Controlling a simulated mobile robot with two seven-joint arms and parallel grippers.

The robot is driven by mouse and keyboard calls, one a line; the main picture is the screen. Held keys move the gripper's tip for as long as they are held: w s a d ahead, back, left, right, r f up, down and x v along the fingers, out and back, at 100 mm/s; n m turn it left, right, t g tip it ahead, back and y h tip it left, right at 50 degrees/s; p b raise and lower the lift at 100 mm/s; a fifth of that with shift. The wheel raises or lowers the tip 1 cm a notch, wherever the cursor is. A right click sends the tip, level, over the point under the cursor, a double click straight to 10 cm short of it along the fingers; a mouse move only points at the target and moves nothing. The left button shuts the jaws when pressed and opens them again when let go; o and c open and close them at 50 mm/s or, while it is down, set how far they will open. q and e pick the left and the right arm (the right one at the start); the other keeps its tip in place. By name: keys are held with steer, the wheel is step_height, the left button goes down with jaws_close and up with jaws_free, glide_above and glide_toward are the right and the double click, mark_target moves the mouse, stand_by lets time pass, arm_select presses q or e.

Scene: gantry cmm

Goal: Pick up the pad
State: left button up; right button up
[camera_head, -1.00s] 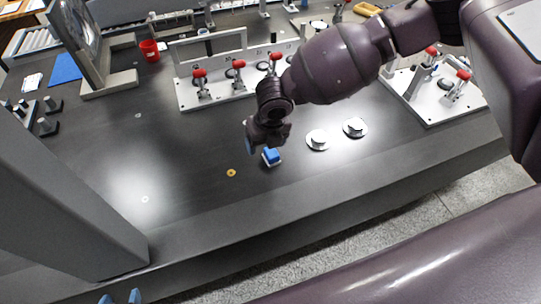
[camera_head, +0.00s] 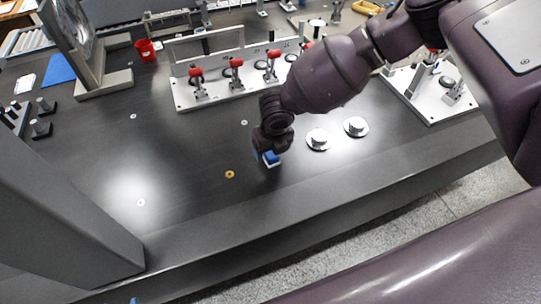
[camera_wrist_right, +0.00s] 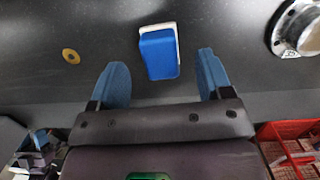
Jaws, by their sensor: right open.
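The pad (camera_head: 271,159) is a small blue block on a white base, lying on the dark table. It also shows in the right wrist view (camera_wrist_right: 159,52), just ahead of and between the fingers. My right gripper (camera_head: 268,152) is right above the pad in the head view and partly hides it. In the right wrist view my right gripper (camera_wrist_right: 160,82) is open, with one blue finger to each side and nothing between the tips. Of my left gripper (camera_head: 135,301), only a blue fingertip shows at the bottom edge of the head view.
Two round metal pieces (camera_head: 318,139) (camera_head: 355,127) stand right of the pad. A small brass ring (camera_head: 230,174) lies to its left. A white fixture plate with red-handled clamps (camera_head: 215,94) is behind. A grey column (camera_head: 62,205) stands at left. The table's front edge is near.

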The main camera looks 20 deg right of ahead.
mark_target(271, 153)
step_height(271, 153, down, 3)
steer(key=shift+w, duration=0.1)
steer(key=shift+w+f+b, duration=0.1)
steer(key=shift+f+b, duration=0.15)
steer(key=shift+b, duration=0.05)
steer(key=shift+r, duration=0.1)
steer(key=c, duration=1)
steer(key=shift+r, duration=0.1)
steer(key=shift+r+p, duration=1.7)
steer(key=shift+r, duration=8.2)
